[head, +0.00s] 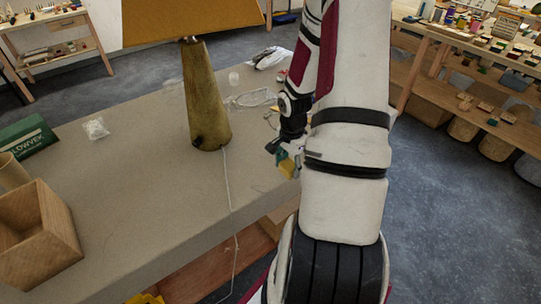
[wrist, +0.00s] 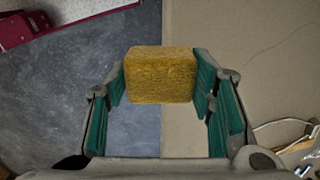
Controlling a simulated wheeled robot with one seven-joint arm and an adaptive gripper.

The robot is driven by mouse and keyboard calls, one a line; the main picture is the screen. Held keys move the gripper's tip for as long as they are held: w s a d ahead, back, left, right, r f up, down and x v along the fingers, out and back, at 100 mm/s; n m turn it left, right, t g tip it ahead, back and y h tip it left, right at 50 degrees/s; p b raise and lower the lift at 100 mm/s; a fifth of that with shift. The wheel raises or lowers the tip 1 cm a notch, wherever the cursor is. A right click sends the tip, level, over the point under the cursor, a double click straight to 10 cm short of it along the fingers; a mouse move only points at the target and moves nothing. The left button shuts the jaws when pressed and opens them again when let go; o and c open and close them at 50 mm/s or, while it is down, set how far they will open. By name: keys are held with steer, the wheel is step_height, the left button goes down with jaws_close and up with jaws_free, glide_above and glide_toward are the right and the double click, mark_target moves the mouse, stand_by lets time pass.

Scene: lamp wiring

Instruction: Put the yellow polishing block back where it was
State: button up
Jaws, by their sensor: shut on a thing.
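The yellow polishing block (wrist: 160,76) is held between the green-padded fingers of my gripper (wrist: 160,88) in the wrist view. The pads press on its left and right sides. In the head view my gripper (head: 280,160) is beside the right edge of the table, and a small part of the yellow block (head: 287,166) shows below it. In the wrist view the table edge runs beneath the block, with floor to the left and tabletop to the right. My arm hides part of the table's right side in the head view.
A lamp (head: 207,105) with a yellow shade stands on the grey table (head: 130,190), its white cord hanging over the front edge. A wooden box (head: 40,240), a green box (head: 27,137) and a clear bag (head: 95,128) are at the left. Cable loops (head: 252,98) lie behind my gripper.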

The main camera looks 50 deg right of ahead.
glide_above(271, 163)
steer(key=shift+s+f, duration=0.2)
steer(key=shift+f, duration=0.3)
steer(key=shift+w+f+p, duration=0.2)
steer(key=shift+f+p, duration=0.05)
steer(key=shift+p, duration=0.1)
steer(key=shift+d+f+p, duration=0.1)
steer(key=shift+f+p, duration=0.2)
steer(key=shift+f, duration=1.2)
steer(key=o, duration=1)
steer(key=shift+f, duration=0.1)
